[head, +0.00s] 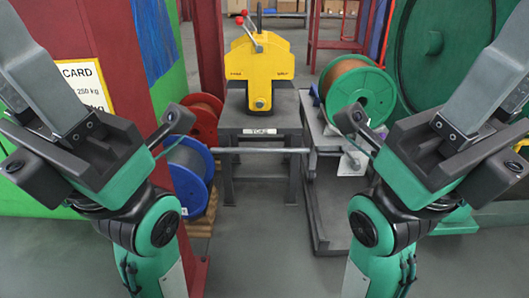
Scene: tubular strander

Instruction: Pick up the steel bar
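The steel bar (260,150) is a thin grey rod lying level across the picture, just in front of the dark grey table (231,127) and a little below its top. Its left end is beside the blue spool and its right end is near the grey cart. What supports it cannot be made out. My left gripper (45,95) is raised at the left and my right gripper (480,100) is raised at the right. Both are well apart from the bar. Their fingers are seen at a steep angle, so their opening is unclear. No object shows in either.
A yellow machine with a red-knobbed lever (259,72) stands on the table. A blue spool (188,168) and a red spool (204,117) stand left. The grey cart (318,190) bears a green-flanged spool (364,97) at right. Floor (262,240) in front is clear.

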